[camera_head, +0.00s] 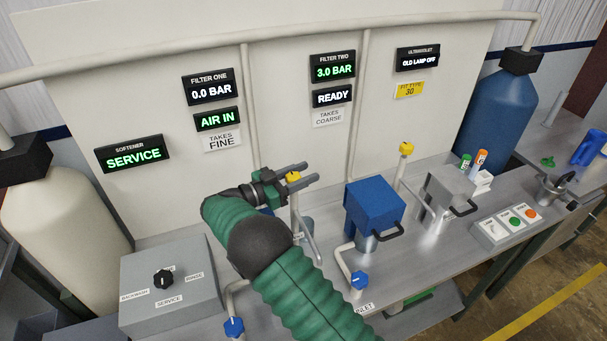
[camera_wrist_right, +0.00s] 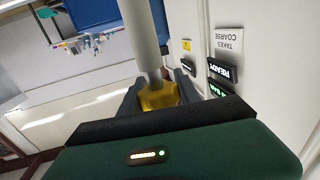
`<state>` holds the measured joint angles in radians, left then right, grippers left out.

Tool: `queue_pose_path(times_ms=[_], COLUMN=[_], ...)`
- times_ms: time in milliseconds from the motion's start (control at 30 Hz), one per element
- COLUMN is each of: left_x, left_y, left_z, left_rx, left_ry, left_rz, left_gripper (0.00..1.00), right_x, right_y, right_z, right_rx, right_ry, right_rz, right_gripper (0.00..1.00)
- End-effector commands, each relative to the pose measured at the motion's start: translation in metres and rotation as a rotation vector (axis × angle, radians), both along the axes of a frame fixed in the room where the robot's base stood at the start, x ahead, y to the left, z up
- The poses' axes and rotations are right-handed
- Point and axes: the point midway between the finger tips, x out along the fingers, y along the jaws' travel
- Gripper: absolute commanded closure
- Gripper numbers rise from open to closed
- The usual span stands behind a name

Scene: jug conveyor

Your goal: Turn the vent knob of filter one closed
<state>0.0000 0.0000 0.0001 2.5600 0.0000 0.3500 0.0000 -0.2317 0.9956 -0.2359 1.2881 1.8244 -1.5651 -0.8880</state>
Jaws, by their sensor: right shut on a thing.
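The yellow vent knob of filter one (camera_head: 293,177) sits on top of a thin upright pipe below the FILTER ONE display. My right gripper (camera_head: 298,174) is at the knob, with one finger on each side, shut on it. In the right wrist view the yellow knob (camera_wrist_right: 158,97) sits between the two dark fingers, with its grey pipe running up the picture. Filter one's housing is mostly hidden behind my right arm. My left gripper is not in view.
Filter two's blue housing (camera_head: 374,205) and its yellow vent knob (camera_head: 406,149) stand to the right. Blue valve knobs (camera_head: 359,280) (camera_head: 233,327) are at the front. A grey box with a black dial (camera_head: 163,280) stands at left. The panel wall rises close behind my gripper.

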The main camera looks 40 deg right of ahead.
Motion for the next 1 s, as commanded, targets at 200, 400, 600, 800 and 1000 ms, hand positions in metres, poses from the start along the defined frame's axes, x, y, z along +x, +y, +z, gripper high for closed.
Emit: queue_pose_path(times_ms=[200, 400, 600, 800, 1000], left_x=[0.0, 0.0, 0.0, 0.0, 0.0], left_y=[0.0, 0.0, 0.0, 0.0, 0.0], left_z=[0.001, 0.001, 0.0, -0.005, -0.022], left_rx=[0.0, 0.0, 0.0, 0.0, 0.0], left_ry=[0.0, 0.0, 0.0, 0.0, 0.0], left_rz=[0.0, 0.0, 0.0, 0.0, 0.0], left_gripper=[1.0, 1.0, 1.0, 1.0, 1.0], right_x=[0.001, 0.001, 0.0, 0.002, 0.005], right_y=[0.0, 0.0, 0.0, 0.013, 0.064], right_z=[0.004, 0.003, 0.002, -0.001, -0.004], right_rx=[-0.005, -0.004, -0.003, -0.001, 0.0], right_ry=[-0.005, -0.004, -0.004, -0.004, -0.005], right_rz=[0.004, 0.003, 0.002, 0.004, 0.006], right_gripper=[1.0, 0.39, 0.39, 0.39, 0.39])
